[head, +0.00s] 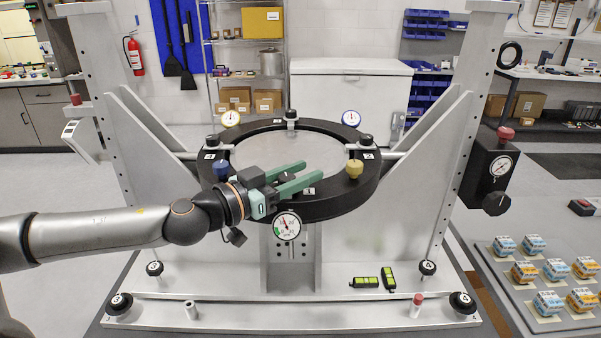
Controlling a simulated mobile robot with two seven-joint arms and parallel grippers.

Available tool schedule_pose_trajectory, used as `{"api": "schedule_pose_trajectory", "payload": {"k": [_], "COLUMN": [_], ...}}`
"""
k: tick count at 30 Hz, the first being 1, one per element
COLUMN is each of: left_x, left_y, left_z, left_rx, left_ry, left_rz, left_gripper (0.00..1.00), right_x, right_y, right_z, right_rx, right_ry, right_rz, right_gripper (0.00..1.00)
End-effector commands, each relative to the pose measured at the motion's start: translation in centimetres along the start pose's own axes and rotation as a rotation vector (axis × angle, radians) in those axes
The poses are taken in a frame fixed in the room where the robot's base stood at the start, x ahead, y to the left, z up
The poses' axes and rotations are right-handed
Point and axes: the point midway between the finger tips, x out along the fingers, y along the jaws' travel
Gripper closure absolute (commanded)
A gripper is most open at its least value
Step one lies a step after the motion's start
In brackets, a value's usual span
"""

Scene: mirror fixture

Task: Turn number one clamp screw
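A round mirror (316,151) lies in a black ring (335,205) on the grey fixture. Black-knobbed clamps sit on the ring at the left (212,141), back (291,115) and right (367,141). My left gripper (312,172), with green fingers, is over the front of the ring and mirror. Its fingers are apart, with nothing seen between them. It touches no clamp knob that I can see. My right gripper is out of view.
Dial gauges show at the front (287,226) and back. Tall uprights flank the ring.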

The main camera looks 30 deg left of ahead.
Motion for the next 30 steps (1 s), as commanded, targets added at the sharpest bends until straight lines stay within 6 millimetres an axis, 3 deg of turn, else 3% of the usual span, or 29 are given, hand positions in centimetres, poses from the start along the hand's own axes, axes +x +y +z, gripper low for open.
{"api": "schedule_pose_trajectory", "payload": {"k": [1,11,23,30], "left_x": [-0.01,-0.01,-0.01,-0.04], "left_y": [0.0,0.0,-0.01,-0.26], "left_z": [-0.02,-0.03,-0.07,-0.08], "left_rx": [0.0,0.0,-0.001,-0.007], "left_ry": [0.0,0.0,0.001,0.002], "left_rz": [0.0,0.0,-0.023,-0.137], "left_gripper": [0.64,1.0,1.0,1.0], "right_x": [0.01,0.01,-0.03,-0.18], "right_y": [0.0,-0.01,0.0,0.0], "right_z": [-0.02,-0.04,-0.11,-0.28], "right_rx": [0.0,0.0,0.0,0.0], "right_ry": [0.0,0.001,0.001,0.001], "right_rz": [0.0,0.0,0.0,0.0], "right_gripper": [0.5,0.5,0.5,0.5]}}
